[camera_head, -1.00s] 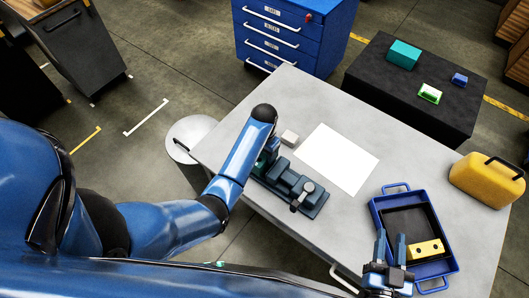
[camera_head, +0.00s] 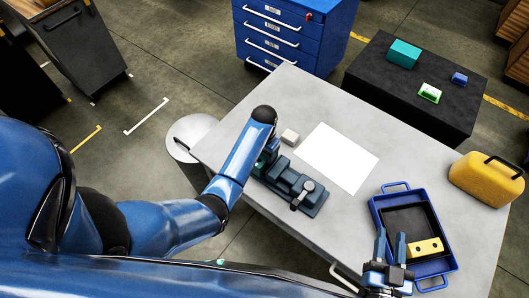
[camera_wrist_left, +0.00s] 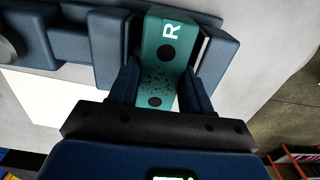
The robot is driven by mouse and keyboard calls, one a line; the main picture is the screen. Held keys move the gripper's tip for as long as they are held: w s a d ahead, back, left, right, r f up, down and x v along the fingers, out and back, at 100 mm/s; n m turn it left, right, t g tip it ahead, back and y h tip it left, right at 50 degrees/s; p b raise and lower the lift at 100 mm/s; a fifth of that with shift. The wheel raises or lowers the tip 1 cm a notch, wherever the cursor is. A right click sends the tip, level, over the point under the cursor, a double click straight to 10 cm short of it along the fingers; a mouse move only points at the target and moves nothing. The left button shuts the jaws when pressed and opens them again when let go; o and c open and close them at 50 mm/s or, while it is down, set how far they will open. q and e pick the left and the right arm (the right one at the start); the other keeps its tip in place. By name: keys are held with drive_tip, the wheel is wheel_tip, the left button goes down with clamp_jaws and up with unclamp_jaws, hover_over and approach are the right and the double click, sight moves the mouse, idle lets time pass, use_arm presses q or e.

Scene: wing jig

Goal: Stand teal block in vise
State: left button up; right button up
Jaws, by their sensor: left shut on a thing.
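The teal block (camera_wrist_left: 160,68), marked with a white R and dark round holes, is between the fingers of my left gripper (camera_wrist_left: 160,92) in the left wrist view. My left gripper is shut on it. The block lies between the jaws of the blue-grey vise (camera_wrist_left: 105,45); I cannot tell whether the jaws clamp it. In the head view the vise (camera_head: 290,182) is on the table, and my left arm hides most of the block and gripper. My right gripper (camera_head: 391,247) is open and empty over the near side of the blue tray (camera_head: 388,212).
A yellow block (camera_head: 426,248) with dark holes is in the tray. A white sheet (camera_head: 337,158) and a small pale block (camera_head: 290,137) lie near the vise on the grey table (camera_head: 290,90). A yellow case (camera_head: 487,180) stands at the right. A black table (camera_head: 400,95) behind holds several small things.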

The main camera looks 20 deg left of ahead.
use_arm(q)
drive_tip(key=shift+f, duration=0.15)
drive_tip(key=o, duration=1.4)
drive_tip(key=shift+o, duration=0.2)
drive_tip(key=shift+w+r, duration=0.15)
drive_tip(key=shift+r, duration=0.15)
wheel_tip(320, 180, up, 9)
drive_tip(key=shift+f+b, duration=0.1)
drive_tip(key=shift+b, duration=0.7)
drive_tip(key=shift+r, duration=0.7)
